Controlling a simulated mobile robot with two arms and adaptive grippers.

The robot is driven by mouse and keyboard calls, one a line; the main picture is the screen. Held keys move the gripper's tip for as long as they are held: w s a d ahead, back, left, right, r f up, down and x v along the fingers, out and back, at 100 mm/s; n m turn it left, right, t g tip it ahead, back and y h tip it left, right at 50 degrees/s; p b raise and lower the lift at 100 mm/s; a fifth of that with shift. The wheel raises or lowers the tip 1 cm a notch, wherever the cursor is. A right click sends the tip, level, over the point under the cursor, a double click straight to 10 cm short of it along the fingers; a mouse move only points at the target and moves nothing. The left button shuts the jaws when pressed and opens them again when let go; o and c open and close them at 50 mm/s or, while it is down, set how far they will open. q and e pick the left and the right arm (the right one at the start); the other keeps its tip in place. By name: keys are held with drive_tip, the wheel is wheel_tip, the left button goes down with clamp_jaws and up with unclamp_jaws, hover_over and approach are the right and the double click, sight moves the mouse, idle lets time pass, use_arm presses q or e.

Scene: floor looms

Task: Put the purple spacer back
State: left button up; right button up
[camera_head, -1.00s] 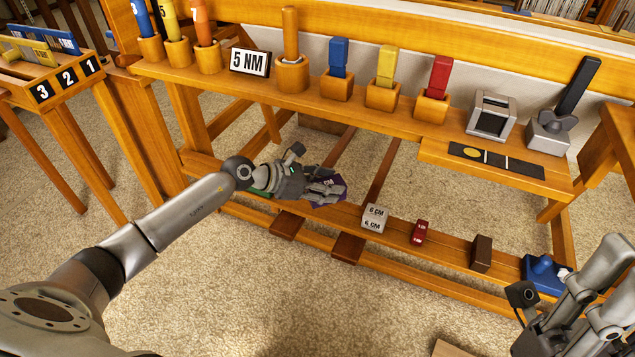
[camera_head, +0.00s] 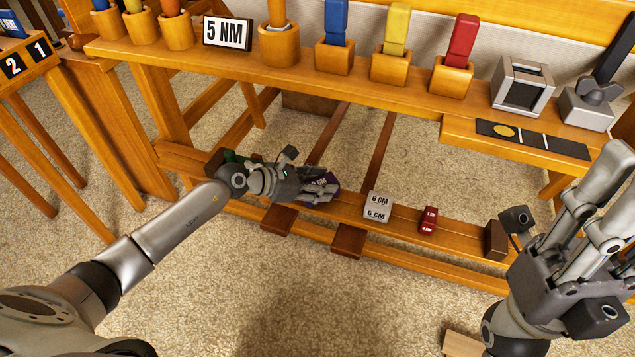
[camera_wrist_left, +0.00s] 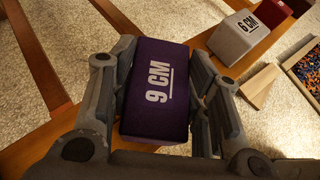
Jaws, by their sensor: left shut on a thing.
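The purple spacer (camera_wrist_left: 157,92), marked 9 CM, lies between the fingers of my left gripper (camera_wrist_left: 160,100) in the left wrist view, with a finger along each side. In the head view the left gripper (camera_head: 305,190) is low over the front rail of the loom, and only part of the purple spacer (camera_head: 327,181) shows past the fingers. I cannot tell whether the spacer touches the rail. My right gripper (camera_head: 590,205) is at the right edge, its fingers pointing up and apart, with nothing seen between them.
On the lower rail right of the left gripper stand a white 6 CM block (camera_head: 377,206), a red block (camera_head: 428,220) and a brown block (camera_head: 496,240). A 5 NM sign (camera_head: 227,33) and holders with coloured sticks stand on the shelf above. Open carpet lies in front.

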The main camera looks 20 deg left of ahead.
use_arm(q)
drive_tip(key=shift+f, duration=0.2)
drive_tip(key=o, duration=1.2)
drive_tip(key=shift+c, duration=0.2)
drive_tip(key=shift+r, duration=0.1)
